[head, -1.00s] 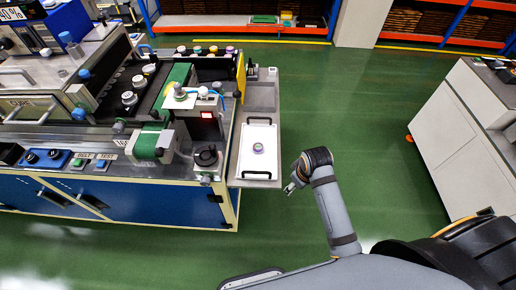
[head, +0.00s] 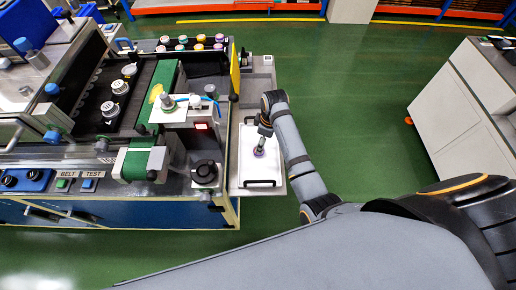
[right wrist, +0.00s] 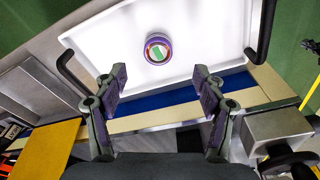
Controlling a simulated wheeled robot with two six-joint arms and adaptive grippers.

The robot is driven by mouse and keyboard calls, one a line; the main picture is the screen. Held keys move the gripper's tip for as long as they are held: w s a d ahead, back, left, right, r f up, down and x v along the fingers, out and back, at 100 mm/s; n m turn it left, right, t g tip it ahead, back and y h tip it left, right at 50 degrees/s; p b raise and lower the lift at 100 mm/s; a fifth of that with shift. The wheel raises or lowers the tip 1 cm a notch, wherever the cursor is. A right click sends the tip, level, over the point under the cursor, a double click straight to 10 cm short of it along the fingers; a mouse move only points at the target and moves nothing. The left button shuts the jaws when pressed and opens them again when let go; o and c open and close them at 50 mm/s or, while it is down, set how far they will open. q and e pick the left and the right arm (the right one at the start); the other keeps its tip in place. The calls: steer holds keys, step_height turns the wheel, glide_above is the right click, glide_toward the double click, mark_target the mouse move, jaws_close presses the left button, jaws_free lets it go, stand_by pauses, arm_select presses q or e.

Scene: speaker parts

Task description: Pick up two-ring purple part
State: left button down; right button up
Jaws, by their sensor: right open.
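A round purple part (head: 258,153) with a pale top sits on a white tray (head: 274,170). In the right wrist view the purple part (right wrist: 158,48) shows a purple rim, a white ring and a green patch in the middle. My right gripper (head: 262,141) is over the tray, close to the part and partly covering it in the head view. In the right wrist view my right gripper (right wrist: 160,75) is open and empty, with the part beyond and between its fingertips. My left gripper is not in view.
The tray has black handles (right wrist: 264,30) at its ends and lies on a grey side shelf (head: 263,83) of the machine. A rack with several coloured parts (head: 190,42) stands at the back. Green floor right of the shelf is free; a white cabinet (head: 455,125) stands further right.

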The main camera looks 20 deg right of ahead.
steer(key=f, duration=0.3)
steer(key=shift+w+a, duration=0.15)
steer(key=shift+w, duration=0.05)
steer(key=shift+w+a+f+p, duration=0.15)
steer(key=shift+w+f+p, duration=0.05)
steer(key=shift+f, duration=0.45)
steer(key=shift+w+a+f+p, duration=0.15)
steer(key=shift+f, duration=0.45)
steer(key=f, duration=0.3)
steer(key=shift+w+a, duration=0.2)
steer(key=shift+f, duration=0.1)
steer(key=c, duration=1.3)
steer(key=shift+c, duration=0.9)
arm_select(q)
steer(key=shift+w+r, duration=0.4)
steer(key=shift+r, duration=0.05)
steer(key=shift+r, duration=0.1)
arm_select(e)
steer(key=shift+r, duration=0.2)
